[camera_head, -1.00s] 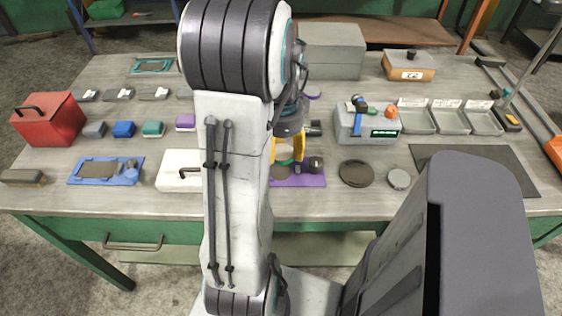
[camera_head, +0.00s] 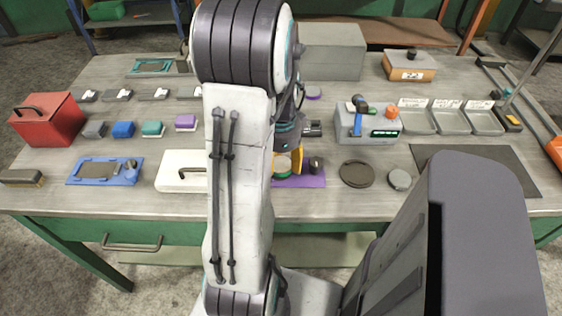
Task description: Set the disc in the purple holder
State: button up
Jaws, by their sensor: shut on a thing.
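The purple holder (camera_head: 312,181) lies flat near the table's front edge, partly hidden behind my arm. A dark round knob (camera_head: 316,164) stands on its right part. My gripper (camera_head: 287,163) points down over the holder's left part, its yellow fingers shut on a small disc (camera_head: 283,174) with a greenish edge. Fingers and arm hide much of the disc. It is low over or touching the holder; I cannot tell which, nor whether it sits in a recess.
A dark disc (camera_head: 356,174) and a smaller grey disc (camera_head: 399,179) lie right of the holder. A white case (camera_head: 181,170) and blue holder (camera_head: 105,171) lie left.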

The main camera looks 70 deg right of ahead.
jog(key=shift+f+b, duration=0.45)
jog(key=shift+f, duration=0.05)
jog(key=o, duration=1.2)
jog(key=shift+f, duration=0.1)
jog(key=shift+r+p, duration=0.45)
jog(key=shift+r, duration=0.05)
notch_tip(320, 180, up, 12)
jog(key=p, duration=0.2)
jog(key=shift+r, duration=0.2)
